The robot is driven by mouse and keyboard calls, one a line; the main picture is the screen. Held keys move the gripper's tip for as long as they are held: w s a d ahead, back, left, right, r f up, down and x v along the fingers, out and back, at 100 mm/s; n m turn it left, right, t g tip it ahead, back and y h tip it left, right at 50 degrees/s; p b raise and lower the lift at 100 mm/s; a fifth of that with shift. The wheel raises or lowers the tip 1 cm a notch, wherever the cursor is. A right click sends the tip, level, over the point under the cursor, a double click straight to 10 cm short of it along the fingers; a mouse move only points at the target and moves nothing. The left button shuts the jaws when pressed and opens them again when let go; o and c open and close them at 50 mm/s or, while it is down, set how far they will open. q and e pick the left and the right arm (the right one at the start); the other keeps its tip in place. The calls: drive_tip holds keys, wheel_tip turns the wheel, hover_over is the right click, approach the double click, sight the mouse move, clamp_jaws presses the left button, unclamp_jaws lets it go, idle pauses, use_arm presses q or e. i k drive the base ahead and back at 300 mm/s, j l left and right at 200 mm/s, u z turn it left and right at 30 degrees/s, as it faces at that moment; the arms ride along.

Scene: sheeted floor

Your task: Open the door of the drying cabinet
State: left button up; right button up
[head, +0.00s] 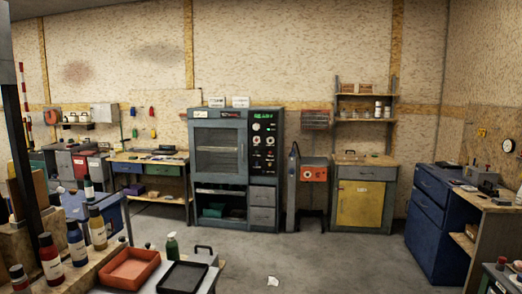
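The drying cabinet (235,168) appears to be the tall grey-green unit against the far wall, in the middle of the head view. Its windowed door (218,150) looks shut, with what seems to be a handle along its right edge. A dark panel (264,141) with knobs and a green display is to the right of the door. Below are an open shelf and drawers (262,205). Neither of my grippers shows in the head view.
A bench with bottles (50,259), a red tray (131,268) and a black tray (183,277) stands at the near left. A yellow-door cupboard (359,204) and blue cabinet (430,222) are at right. A small white scrap (272,281) lies on otherwise open floor.

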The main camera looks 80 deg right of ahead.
sight(243, 178)
drive_tip(key=l+z, duration=0.35)
drive_tip(key=z, duration=0.15)
drive_tip(key=l+z, duration=0.75)
drive_tip(key=z, duration=0.25)
drive_tip(key=i+l+z, duration=1.1)
drive_tip(key=i, duration=0.2)
drive_tip(key=i+z, duration=0.35)
drive_tip(key=i+u, duration=0.2)
drive_tip(key=i, duration=0.3)
drive_tip(key=i+u, duration=0.25)
drive_tip(key=i, duration=0.25)
drive_tip(key=i+u, duration=0.2)
drive_tip(key=i, duration=0.25)
drive_tip(key=i+l+u, duration=0.25)
drive_tip(key=i, duration=0.25)
